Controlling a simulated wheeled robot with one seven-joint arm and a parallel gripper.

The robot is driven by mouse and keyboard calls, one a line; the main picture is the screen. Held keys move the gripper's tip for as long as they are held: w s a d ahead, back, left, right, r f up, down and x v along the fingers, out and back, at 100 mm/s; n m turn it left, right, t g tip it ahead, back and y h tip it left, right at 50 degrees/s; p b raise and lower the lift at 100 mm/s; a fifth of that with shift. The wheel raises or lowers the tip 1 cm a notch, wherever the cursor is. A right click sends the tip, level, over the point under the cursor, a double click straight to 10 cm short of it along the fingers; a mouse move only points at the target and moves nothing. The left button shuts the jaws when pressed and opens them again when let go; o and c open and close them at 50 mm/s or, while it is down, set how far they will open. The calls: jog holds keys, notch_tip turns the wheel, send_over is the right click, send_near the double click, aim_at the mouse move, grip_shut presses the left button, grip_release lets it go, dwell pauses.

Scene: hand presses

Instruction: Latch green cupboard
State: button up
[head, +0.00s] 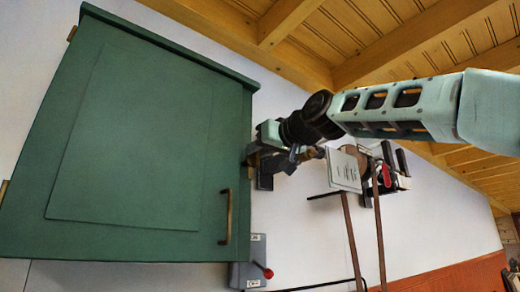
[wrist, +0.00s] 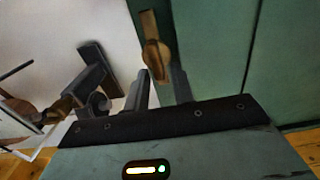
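The green cupboard (head: 125,140) hangs on the white wall, and its door looks closed. A brass pull handle (head: 226,216) is on the door's lower right. A brass latch piece (wrist: 154,50) is upright at the cupboard's edge in the wrist view, with a rounded knob at its lower part. My gripper (head: 258,152) is at the cupboard's right edge. In the wrist view its two dark fingers (wrist: 160,88) are apart, on either side of the latch's lower end. I cannot tell whether they touch it. In the head view my gripper partly hides the latch.
A grey box (head: 248,250) with a red-knobbed lever is below right of the cupboard. Right of my gripper are a grey plate (head: 343,170), wooden shafts (head: 353,240) and a red-handled wall fitting (head: 386,175). Timber ceiling beams (head: 290,18) are above.

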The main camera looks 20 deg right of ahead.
grip_shut()
jog(key=shift+f, duration=0.1)
jog(key=shift+w+m, duration=0.1)
jog(key=shift+m, duration=0.3)
jog(key=m, duration=0.5)
jog(key=d+f+m, duration=0.1)
jog(key=m, duration=0.5)
jog(key=f+m, duration=0.1)
jog(key=m, duration=0.4)
jog(key=shift+w+d+m+p, duration=0.25)
jog(key=shift+d+m+p, duration=0.1)
jog(key=shift+m+p, duration=0.05)
jog(key=shift+f+m, duration=0.1)
jog(key=shift+m, duration=0.2)
